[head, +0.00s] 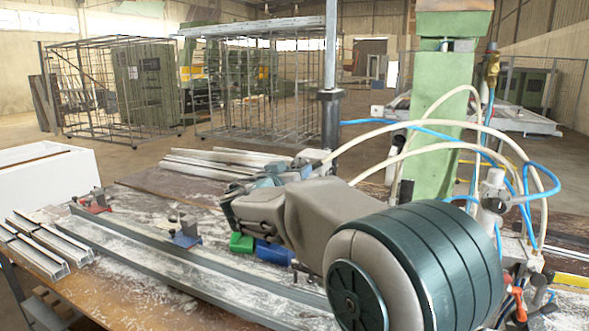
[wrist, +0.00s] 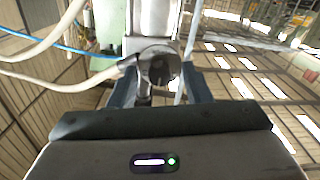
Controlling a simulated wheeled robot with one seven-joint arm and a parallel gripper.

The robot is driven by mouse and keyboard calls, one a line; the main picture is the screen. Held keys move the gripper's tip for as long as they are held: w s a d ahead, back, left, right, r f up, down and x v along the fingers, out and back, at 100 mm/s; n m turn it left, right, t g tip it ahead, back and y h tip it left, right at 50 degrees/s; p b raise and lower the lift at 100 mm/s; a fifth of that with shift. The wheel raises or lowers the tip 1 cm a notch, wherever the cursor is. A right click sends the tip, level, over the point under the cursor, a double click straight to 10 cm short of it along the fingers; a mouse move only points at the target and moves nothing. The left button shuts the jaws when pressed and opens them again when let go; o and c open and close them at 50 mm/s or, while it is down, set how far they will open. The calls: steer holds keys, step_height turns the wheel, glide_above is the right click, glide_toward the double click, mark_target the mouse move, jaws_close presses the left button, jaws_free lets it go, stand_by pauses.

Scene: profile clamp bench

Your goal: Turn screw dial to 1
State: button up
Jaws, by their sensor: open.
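In the wrist view, a round, dark-faced knob (wrist: 160,68), which looks like the screw dial, sits at the lower end of a pale upright cylinder (wrist: 157,18). No number can be read on it. My gripper (wrist: 160,82) is open, with one blue-grey finger on each side of the knob. I cannot tell whether either finger touches it.
White hoses and blue tubes loop from the green column (head: 436,150) and pass close to the knob.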

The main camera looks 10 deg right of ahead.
jaws_close()
steer(key=shift+f+n+b, duration=0.15)
steer(key=shift+n+b, duration=0.15)
steer(key=shift+b, duration=0.4)
steer(key=shift+n+b, duration=4.8)
steer(key=shift+n, duration=0.9)
